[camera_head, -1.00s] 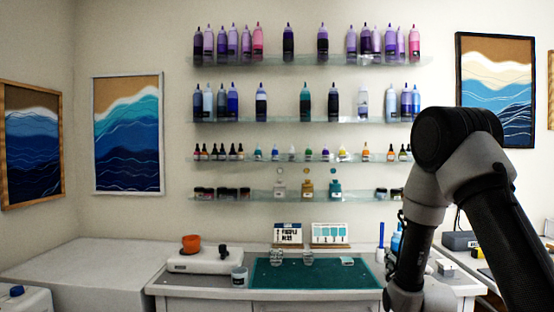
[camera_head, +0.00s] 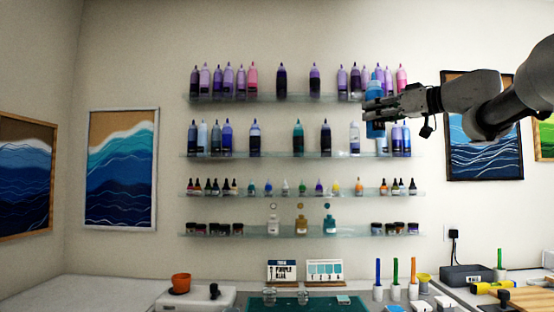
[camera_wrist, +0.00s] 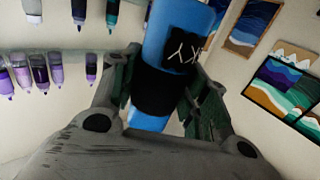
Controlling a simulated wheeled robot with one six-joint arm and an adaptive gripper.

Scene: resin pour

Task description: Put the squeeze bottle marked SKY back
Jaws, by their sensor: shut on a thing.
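My gripper (camera_head: 374,104) is shut around a blue squeeze bottle (camera_head: 375,129), held upright in front of the right part of the wall shelves. In the wrist view the blue bottle (camera_wrist: 184,30) sits between both fingers. It has a black label with only part of its white lettering readable, including a Y. The second shelf from the top (camera_head: 300,155) carries blue and teal bottles. Near its right end stands a pale bottle (camera_head: 354,139), then a space partly hidden by the held bottle, then blue bottles (camera_head: 401,141).
The top shelf (camera_head: 300,98) holds purple and pink bottles just behind and above my gripper. Lower shelves hold small dropper bottles (camera_head: 221,187) and jars (camera_head: 392,229). Framed wave pictures (camera_head: 484,140) hang to the right. Cups and pens (camera_head: 396,280) stand on the counter below.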

